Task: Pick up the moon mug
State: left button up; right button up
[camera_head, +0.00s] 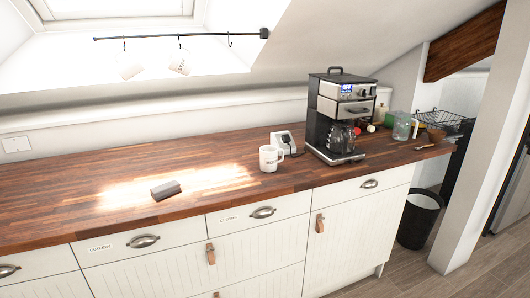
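A white mug (269,158) with small dark lettering stands upright on the wooden counter, left of the coffee machine. Its handle points right. Two more pale mugs hang from hooks on the black rail: a washed-out left mug (129,66) and a right mug (179,63) with a dark mark. The lettering is too small to read, so I cannot tell which is the moon mug. Neither of my grippers is in view.
A black and silver coffee machine (340,117) stands right of the counter mug, with a socket block (284,138) behind the mug. A grey block (165,190) lies on the counter (60,208). A glass jug (402,126) is further right. The counter's left is mostly clear.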

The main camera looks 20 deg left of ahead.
aim_at(269, 154)
jog(key=i+j+z, duration=0.2)
jog(key=j, duration=0.15)
jog(key=i+j+z, duration=0.2)
jog(key=j, duration=0.15)
jog(key=i+j+z, duration=0.2)
jog(key=j, duration=0.15)
jog(key=k, duration=0.1)
